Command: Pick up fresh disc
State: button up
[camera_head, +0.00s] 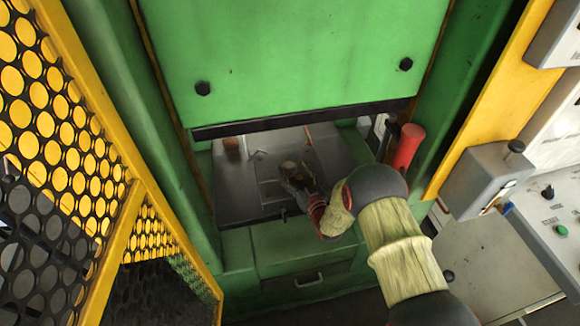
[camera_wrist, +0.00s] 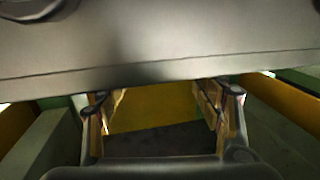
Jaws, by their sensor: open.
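My gripper (camera_head: 297,172) is inside the opening of the green machine, low over the dark metal bed (camera_head: 250,205). In the wrist view its two fingers (camera_wrist: 165,100) stand wide apart with nothing between them. A small brown, round-looking piece (camera_head: 231,143) sits at the back left of the bed, apart from my gripper. I cannot tell whether it is the fresh disc. No disc can be made out in the wrist view. My gripper and wrist hide part of the bed.
The raised green door (camera_head: 300,60) hangs above the opening, its dark lower edge (camera_head: 300,119) over my gripper. A grey metal slab (camera_wrist: 160,50) crosses the top of the wrist view. Yellow mesh guard (camera_head: 60,110) stands left; a red cylinder (camera_head: 408,147) and control boxes (camera_head: 490,180) stand right.

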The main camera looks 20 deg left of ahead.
aim_at(289, 164)
jog(key=shift+b+x, duration=0.4)
jog(key=shift+x, duration=1.05)
jog(key=shift+c, duration=1.3)
jog(key=c, duration=1.3)
jog(key=shift+r, duration=0.1)
jog(key=shift+c, duration=0.4)
